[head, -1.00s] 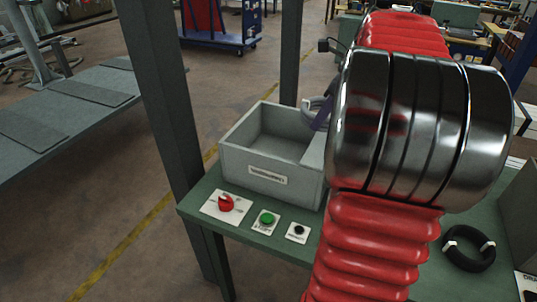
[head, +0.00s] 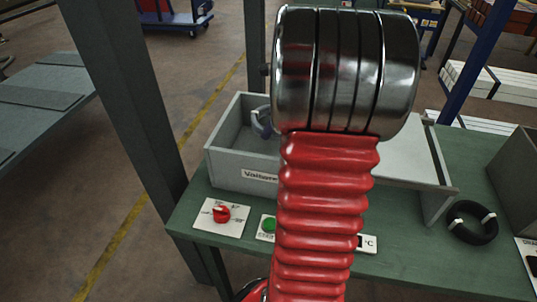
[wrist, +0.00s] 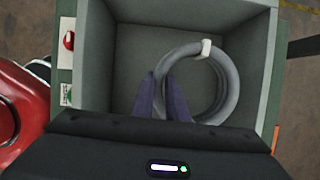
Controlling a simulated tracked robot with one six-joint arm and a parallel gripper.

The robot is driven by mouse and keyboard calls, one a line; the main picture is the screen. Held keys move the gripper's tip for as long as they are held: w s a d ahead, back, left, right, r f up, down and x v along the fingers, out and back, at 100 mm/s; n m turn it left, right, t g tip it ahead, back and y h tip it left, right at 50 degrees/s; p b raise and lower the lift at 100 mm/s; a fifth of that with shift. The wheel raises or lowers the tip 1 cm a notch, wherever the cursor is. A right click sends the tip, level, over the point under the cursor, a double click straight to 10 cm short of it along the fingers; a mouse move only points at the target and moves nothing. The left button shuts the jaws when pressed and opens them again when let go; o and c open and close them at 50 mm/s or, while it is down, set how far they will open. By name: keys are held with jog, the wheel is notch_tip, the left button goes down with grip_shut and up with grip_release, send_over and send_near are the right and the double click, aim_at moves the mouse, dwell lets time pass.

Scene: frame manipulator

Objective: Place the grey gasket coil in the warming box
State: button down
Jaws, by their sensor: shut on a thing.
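The grey gasket coil (wrist: 222,70) is a ring of several turns with a white tie. My gripper (wrist: 170,100) has purple fingers and is shut on the coil's left side in the wrist view. The coil shows within the opening of the grey warming box (wrist: 130,50); I cannot tell whether it touches the floor. In the head view the box (head: 228,170) stands on the green bench. There a small part of the coil and my gripper (head: 262,122) show inside its opening, left of my arm. My arm hides much of the box.
A black coil (head: 472,222) with white ties lies on the green bench (head: 410,255) to the right. A red knob (head: 221,213) and a green button (head: 269,224) sit in front of the box. A dark post (head: 130,100) stands left of the bench.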

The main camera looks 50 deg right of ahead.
jog(key=shift+s+d, duration=0.15)
jog(key=shift+s+f, duration=0.1)
jog(key=shift+f, duration=2.95)
jog(key=shift+f, duration=0.1)
jog(key=shift+f, duration=1.8)
jog(key=c, duration=1.7)
grip_release()
